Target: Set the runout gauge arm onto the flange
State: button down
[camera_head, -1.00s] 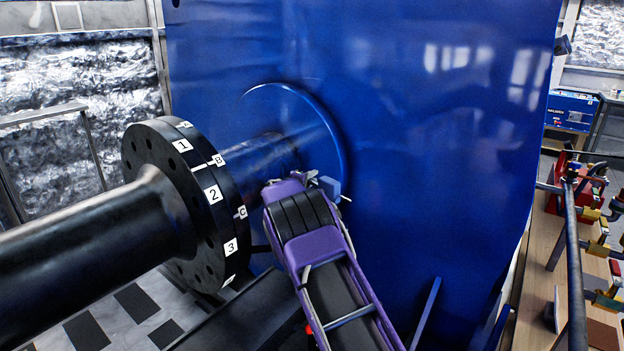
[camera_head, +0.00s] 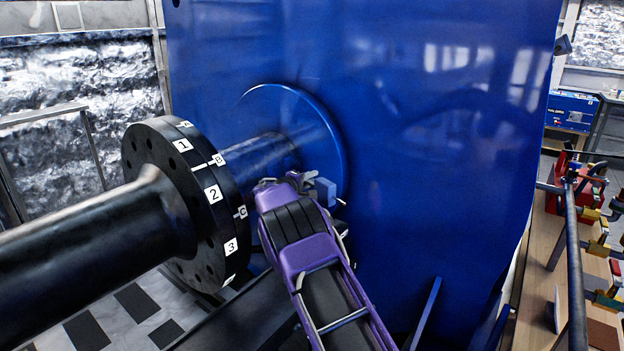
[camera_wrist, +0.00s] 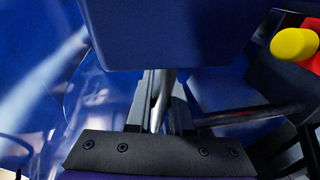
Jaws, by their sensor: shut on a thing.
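The black flange (camera_head: 204,226) shows left of centre in the head view, with bolt holes and white labels 1, 2, 3 and small letters on its rim. My gripper (camera_wrist: 160,90) is at the end of my purple arm, to the right of the flange and apart from it. In the wrist view its jaws are shut on a grey rod that belongs to the runout gauge arm (camera_wrist: 165,35), whose blue block fills the top. The blue block also shows beyond my wrist in the head view (camera_head: 325,191). The fingertips are mostly hidden there.
A thick dark shaft (camera_head: 80,240) runs left from the flange, and a thinner shaft (camera_head: 250,158) runs to the big blue housing (camera_head: 430,150) behind. A wooden bench (camera_head: 535,280) with coloured parts and a rail stands at right. A yellow knob (camera_wrist: 293,44) shows in the wrist view.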

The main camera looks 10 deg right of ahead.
jog(key=shift+a, duration=0.1)
jog(key=c, duration=0.8)
grip_release()
jog(key=shift+s, duration=0.1)
jog(key=shift+a, duration=0.1)
jog(key=b+v, duration=0.1)
jog(key=v, duration=1.1)
jog(key=shift+r, duration=0.1)
